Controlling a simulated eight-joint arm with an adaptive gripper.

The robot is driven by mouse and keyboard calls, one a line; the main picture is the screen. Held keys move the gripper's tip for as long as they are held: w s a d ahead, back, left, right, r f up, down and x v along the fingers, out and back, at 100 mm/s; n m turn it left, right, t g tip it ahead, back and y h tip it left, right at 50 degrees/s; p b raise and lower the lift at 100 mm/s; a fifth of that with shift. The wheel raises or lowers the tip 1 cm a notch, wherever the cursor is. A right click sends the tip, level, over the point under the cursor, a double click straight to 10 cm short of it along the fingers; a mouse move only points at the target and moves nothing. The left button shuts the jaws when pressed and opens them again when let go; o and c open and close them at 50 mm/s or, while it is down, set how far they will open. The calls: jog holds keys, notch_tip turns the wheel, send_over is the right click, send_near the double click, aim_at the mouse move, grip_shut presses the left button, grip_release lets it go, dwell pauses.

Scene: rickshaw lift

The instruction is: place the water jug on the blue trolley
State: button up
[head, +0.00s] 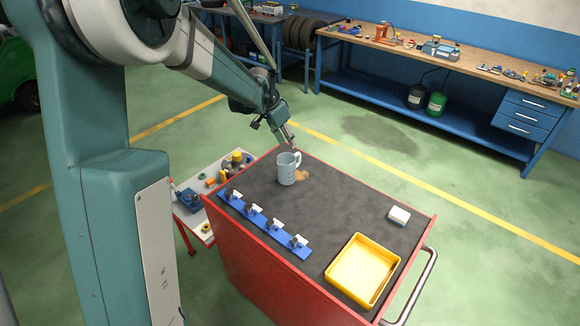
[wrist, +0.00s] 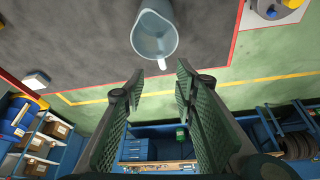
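The water jug (head: 287,170) is a pale grey-blue jug with a handle, standing upright on the dark top of a red cart (head: 310,212). My gripper (head: 288,141) is just behind the jug in the head view, close to its handle side. In the wrist view the gripper (wrist: 160,76) is open, with two green padded fingers apart and nothing between them. The jug (wrist: 155,38) shows there just beyond the fingertips, its handle towards them. I cannot tell if a finger touches it. No trolley that is clearly blue shows in the head view.
The cart top also holds a blue rail with white-tabbed clips (head: 262,226), a yellow tray (head: 362,270), a small white block (head: 399,215) and a tan patch (head: 301,174) beside the jug. A low table with parts (head: 215,178) stands left; a blue workbench (head: 440,100) lies behind.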

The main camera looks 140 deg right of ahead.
jog(key=s, duration=0.1)
jog(key=s+p, duration=0.2)
jog(key=s, duration=0.1)
jog(key=shift+f, duration=0.35)
send_near(299, 157)
jog(key=shift+s+f, duration=0.65)
jog(key=shift+f, duration=0.95)
jog(key=shift+x, duration=1.3)
jog(key=shift+f, duration=0.1)
jog(key=shift+x, duration=2.55)
